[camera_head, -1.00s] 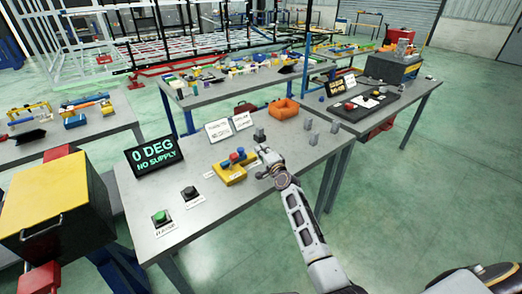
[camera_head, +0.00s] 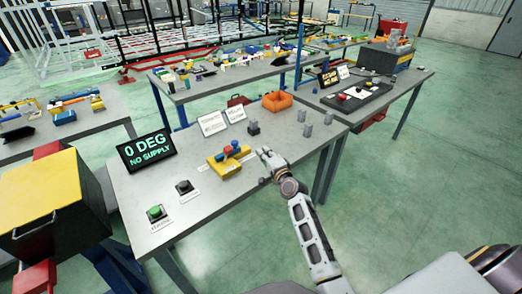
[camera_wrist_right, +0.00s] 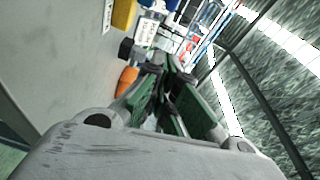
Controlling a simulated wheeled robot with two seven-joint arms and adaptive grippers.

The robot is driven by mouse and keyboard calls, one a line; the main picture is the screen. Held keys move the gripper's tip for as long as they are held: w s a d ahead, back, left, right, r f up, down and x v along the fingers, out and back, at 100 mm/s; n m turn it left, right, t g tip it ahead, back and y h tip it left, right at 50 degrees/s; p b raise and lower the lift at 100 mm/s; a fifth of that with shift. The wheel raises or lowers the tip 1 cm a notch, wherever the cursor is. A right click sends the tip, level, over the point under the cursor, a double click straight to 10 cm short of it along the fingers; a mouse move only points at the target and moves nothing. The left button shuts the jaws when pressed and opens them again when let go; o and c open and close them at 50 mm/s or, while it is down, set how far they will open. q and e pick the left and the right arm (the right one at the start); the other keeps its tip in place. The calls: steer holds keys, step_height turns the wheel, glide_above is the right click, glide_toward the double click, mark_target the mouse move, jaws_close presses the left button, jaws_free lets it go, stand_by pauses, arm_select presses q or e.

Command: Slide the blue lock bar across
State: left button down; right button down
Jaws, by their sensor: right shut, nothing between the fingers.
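A yellow fixture (camera_head: 226,167) sits on the near grey table, with small blue parts (camera_head: 236,144) and a red part on its top. I cannot tell which blue part is the lock bar at this size. My right gripper (camera_head: 264,152) is just right of the fixture, apart from it, shut and empty. In the right wrist view the gripper's fingers (camera_wrist_right: 166,76) are close together. The yellow fixture (camera_wrist_right: 123,14) shows there at the top edge, with a bit of blue (camera_wrist_right: 172,4) beside it. My left gripper is not in view.
A display reading "0 DEG NO SUPPLY" (camera_head: 147,149) stands left of the fixture. A green button (camera_head: 156,212) and a black one (camera_head: 184,187) are in front. An orange bin (camera_head: 277,102), small grey blocks (camera_head: 307,130) and sign cards (camera_head: 212,124) stand behind.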

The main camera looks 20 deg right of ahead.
steer(key=shift+s, duration=0.6)
